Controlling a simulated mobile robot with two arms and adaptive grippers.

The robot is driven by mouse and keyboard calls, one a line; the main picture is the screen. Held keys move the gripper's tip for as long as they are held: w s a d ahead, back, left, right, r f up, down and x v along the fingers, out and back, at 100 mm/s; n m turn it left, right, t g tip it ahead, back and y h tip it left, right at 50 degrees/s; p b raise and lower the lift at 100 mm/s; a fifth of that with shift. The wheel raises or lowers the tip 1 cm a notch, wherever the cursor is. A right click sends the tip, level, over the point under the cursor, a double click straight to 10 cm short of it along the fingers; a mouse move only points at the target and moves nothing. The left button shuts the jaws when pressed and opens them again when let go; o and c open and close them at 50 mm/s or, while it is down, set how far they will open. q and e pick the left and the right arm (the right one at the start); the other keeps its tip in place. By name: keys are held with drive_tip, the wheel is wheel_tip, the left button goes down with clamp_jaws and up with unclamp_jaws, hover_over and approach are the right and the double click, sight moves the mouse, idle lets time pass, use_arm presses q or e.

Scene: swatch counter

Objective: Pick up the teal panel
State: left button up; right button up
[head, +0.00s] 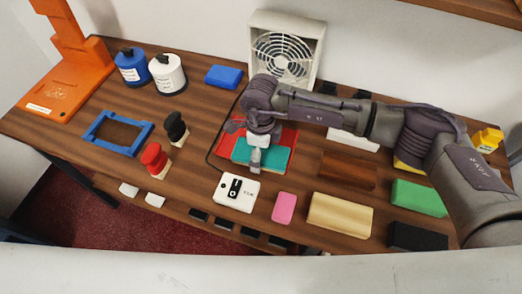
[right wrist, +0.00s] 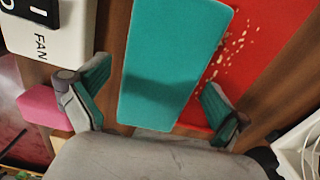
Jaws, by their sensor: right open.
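The teal panel (head: 279,159) lies flat on or against a red panel (head: 289,138) near the middle of the counter. My right gripper (head: 255,161) is over the teal panel and hides part of it in the head view. In the right wrist view the teal panel (right wrist: 172,60) runs between the two spread fingers of the right gripper (right wrist: 155,85). One finger is on each side of it, and the gripper is open and empty. I cannot tell how high the fingertips are above the counter. My left gripper is not in view.
A white fan switch box (head: 236,191) and a pink block (head: 284,207) sit in front of the teal panel. A white box fan (head: 284,48) stands behind. Wooden (head: 340,214), green (head: 418,198) and black blocks lie right. A blue frame (head: 95,130) and stamps lie left.

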drive_tip(key=shift+f, duration=0.25)
drive_tip(key=c, duration=1.2)
drive_tip(key=shift+r, duration=0.1)
